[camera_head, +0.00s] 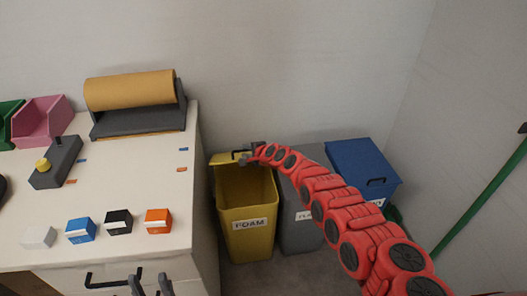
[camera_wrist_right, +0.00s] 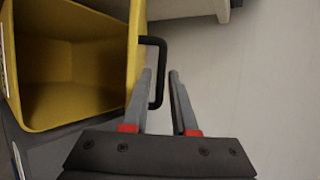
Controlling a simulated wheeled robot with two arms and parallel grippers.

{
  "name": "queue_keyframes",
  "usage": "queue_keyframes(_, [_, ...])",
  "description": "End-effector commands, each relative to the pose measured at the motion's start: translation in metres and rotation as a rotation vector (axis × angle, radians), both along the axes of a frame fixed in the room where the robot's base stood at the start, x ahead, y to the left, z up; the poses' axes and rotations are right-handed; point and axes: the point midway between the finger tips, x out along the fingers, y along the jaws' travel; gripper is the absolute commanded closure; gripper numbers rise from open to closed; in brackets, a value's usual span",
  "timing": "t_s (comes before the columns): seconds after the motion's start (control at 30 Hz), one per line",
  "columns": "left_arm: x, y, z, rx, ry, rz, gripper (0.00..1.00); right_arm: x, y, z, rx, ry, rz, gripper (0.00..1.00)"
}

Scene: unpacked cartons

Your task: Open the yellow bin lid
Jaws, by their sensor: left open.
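The yellow bin (camera_head: 245,240), labelled FOAM, stands on the floor to the right of the white counter. Its lid (camera_head: 226,159) is raised at the back, and the bin's inside shows. My right gripper (camera_head: 246,159) is at the raised lid's edge beside its black handle. In the right wrist view, the black handle (camera_wrist_right: 162,70) reaches between the two fingers of my right gripper (camera_wrist_right: 161,72), which are apart, with gaps beside the bar. The yellow bin (camera_wrist_right: 75,75) shows there too. My left gripper (camera_head: 151,284) is open and empty at the bottom, in front of the counter.
A grey bin (camera_head: 300,235) and a blue-lidded bin (camera_head: 362,165) stand right of the yellow one. The white counter (camera_head: 130,180) holds several small boxes, a brown roll (camera_head: 130,90) and a pink tray (camera_head: 42,120). A green pole (camera_head: 480,198) leans at the right.

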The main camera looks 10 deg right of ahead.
Motion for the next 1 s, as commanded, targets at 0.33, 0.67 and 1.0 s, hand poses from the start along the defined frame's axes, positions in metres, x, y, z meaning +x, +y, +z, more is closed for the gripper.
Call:
queue_keyframes(0.33, [0.000,0.000,0.029,0.000,0.000,0.000,0.50,-0.032,-0.018,0.024,-0.001,0.000,-0.002,0.74])
queue_keyframes(0.67, [0.000,0.000,0.071,0.000,-0.001,0.000,0.50,-0.069,-0.033,0.052,0.005,0.007,-0.001,0.74])
queue_keyframes(1.0, [0.000,0.000,0.139,0.000,0.000,0.000,0.50,-0.097,-0.046,0.073,0.008,0.003,0.000,0.74])
